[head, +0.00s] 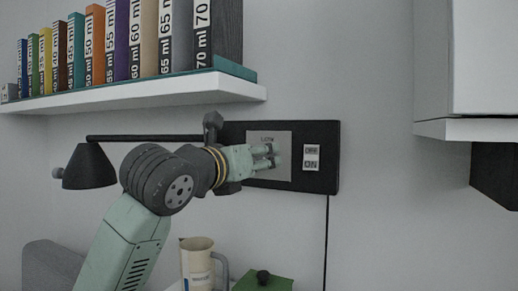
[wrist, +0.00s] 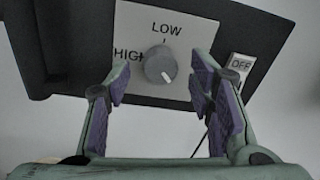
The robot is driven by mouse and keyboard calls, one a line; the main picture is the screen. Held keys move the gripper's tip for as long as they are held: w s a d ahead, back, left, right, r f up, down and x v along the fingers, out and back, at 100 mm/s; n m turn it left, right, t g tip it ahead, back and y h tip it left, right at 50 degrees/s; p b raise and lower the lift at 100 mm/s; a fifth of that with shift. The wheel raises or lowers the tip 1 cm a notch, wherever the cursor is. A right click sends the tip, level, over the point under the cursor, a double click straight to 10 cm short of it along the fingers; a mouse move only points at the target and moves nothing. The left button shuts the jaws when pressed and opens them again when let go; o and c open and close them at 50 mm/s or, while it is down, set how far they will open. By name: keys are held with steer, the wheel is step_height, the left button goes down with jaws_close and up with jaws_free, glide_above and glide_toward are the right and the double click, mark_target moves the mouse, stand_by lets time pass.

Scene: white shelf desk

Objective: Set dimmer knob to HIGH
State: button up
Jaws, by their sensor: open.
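The dimmer knob (wrist: 161,64) is a round grey dial on a pale square plate (wrist: 138,18), shown in the wrist view. LOW is printed above it and HIGH to its left. Its white mark points to the lower right, at neither label. My gripper (wrist: 160,74) is open, with purple-padded fingers to the left and right of the knob and no visible contact. In the head view my gripper (head: 270,155) is in front of the plate (head: 283,178) and hides the knob. The depth gap between fingertips and knob is hard to tell.
The plate sits on a black wall panel (head: 325,138) with an OFF/ON switch (head: 311,158) on its right. A shelf of books (head: 150,97) is above. A black lamp (head: 88,167) is left. A mug (head: 197,262) and green box (head: 262,284) are below.

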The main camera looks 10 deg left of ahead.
steer(key=shift+w+d, duration=0.15)
steer(key=shift+w, duration=0.45)
jaws_close()
